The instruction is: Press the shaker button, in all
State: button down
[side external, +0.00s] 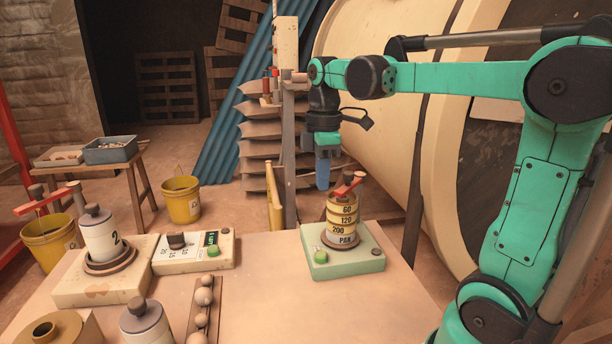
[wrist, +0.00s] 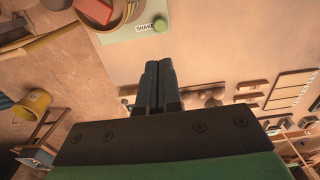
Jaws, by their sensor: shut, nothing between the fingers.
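The shaker is a pale green base (side external: 370,262) carrying a yellow sieve stack (side external: 342,220) marked 60, 120, 200 and PAN, with a red clamp bar (side external: 350,184) on top. Its green button (side external: 320,257) is on the base's front left. In the wrist view the green button (wrist: 160,24) shows beside a partly readable "SHA…" label, at the top. My gripper (side external: 322,186) points down, its blue fingers just left of the stack's top in the side view, above the button's height. The wrist view shows the fingers (wrist: 158,64) together and empty, apart from the button.
A control box (side external: 195,252) with another green button stands left of the shaker. A rack of round pieces (side external: 203,297) lies in front. The table between control box and shaker is clear.

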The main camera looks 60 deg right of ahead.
aim_at(320, 253)
notch_tip(320, 253, down, 14)
dwell(0.6)
jog(key=shift+f, duration=1)
jog(key=shift+r, duration=0.1)
notch_tip(320, 253, up, 14)
dwell(0.3)
jog(key=shift+r, duration=0.1)
dwell(0.4)
jog(key=s+a+f+m+t, duration=0.2)
jog(key=a+f+m+t, duration=0.2)
jog(key=a+m+t, duration=0.3)
jog(key=a+m, duration=0.2)
jog(key=a, duration=0.2)
jog(key=shift+a, duration=0.4)
